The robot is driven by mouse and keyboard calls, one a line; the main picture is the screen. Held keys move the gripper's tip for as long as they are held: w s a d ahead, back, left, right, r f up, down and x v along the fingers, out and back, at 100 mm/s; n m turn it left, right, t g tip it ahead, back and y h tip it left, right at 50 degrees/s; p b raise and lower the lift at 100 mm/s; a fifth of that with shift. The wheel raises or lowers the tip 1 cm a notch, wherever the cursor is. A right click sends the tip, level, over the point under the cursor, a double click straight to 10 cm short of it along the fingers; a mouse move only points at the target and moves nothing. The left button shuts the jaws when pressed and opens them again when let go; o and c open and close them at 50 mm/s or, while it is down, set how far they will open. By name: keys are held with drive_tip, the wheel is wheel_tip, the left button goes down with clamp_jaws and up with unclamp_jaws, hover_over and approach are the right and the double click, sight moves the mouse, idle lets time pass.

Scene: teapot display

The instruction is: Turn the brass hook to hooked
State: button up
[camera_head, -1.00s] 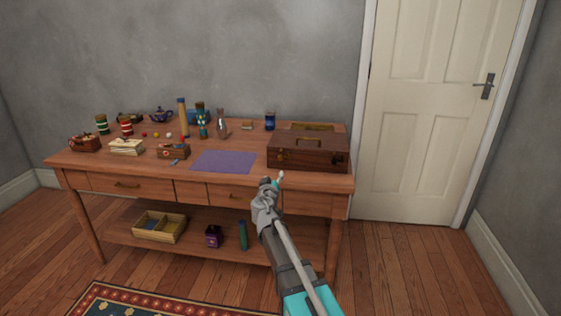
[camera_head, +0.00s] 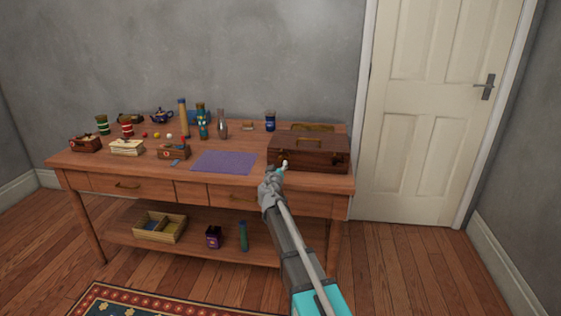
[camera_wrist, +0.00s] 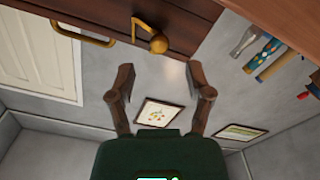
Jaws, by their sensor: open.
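A dark wooden case (camera_head: 318,156) lies on the right end of the table. In the wrist view its wooden face (camera_wrist: 185,17) fills the top edge. On it is a brass hook (camera_wrist: 157,43) with a rounded knob end and a thin curved shank. A brass handle (camera_wrist: 100,42) is left of the hook in that view. My gripper (camera_wrist: 160,78) is open and empty, its two fingers apart, with the hook just beyond the gap between the tips. In the head view my gripper (camera_head: 280,167) is at the case's front left; the hook is too small to make out there.
The table (camera_head: 120,165) holds a purple mat (camera_head: 224,162) left of my gripper, with bottles, a teapot (camera_head: 161,116) and small boxes further left. A lower shelf holds a divided tray (camera_head: 160,228). A white door (camera_head: 430,110) stands right of the table.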

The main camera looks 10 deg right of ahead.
sight(280, 159)
drive_tip(key=shift+x, duration=2.7)
clamp_jaws()
